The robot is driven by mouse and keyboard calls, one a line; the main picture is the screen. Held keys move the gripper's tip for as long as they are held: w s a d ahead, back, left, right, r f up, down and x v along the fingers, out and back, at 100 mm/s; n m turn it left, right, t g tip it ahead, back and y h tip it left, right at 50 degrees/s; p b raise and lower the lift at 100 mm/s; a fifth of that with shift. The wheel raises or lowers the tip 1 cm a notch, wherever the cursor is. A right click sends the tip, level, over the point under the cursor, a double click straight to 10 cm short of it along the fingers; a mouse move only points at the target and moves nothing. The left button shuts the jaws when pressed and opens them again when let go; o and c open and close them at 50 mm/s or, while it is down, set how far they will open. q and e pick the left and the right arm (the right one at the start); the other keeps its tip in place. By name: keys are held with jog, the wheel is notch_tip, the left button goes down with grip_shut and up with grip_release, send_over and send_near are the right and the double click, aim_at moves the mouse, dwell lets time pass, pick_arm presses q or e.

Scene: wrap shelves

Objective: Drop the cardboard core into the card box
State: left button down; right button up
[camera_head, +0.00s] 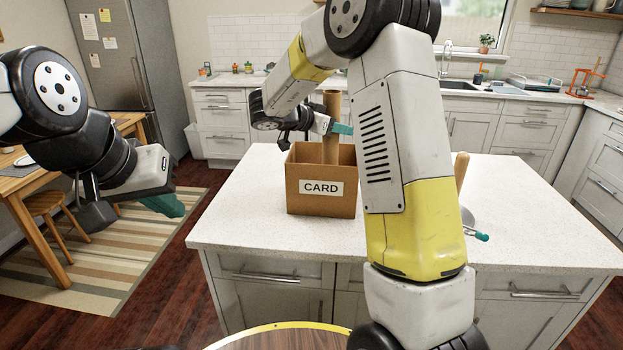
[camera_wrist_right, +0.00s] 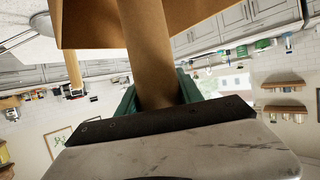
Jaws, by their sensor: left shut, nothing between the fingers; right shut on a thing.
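The cardboard core (camera_head: 331,110) is a brown tube standing roughly upright at the open top of the card box. Its lower part is hidden behind the box's front wall. The card box (camera_head: 306,203), labelled CARD, stands on the white island counter. My right gripper (camera_head: 335,129) is shut on the core above the box's rim. In the right wrist view the core (camera_wrist_right: 147,45) passes between its teal fingers (camera_wrist_right: 158,92), with the box (camera_wrist_right: 200,18) beyond. My left gripper (camera_head: 168,206) is shut and empty, left of the island and far from the box.
The island counter (camera_head: 245,220) has free room left of the box. A wooden post (camera_head: 460,168) and a teal-tipped item (camera_head: 478,235) show right of my right arm, partly hidden by it. A dining table (camera_head: 20,180) stands at the left.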

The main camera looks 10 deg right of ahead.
jog(key=o, duration=1)
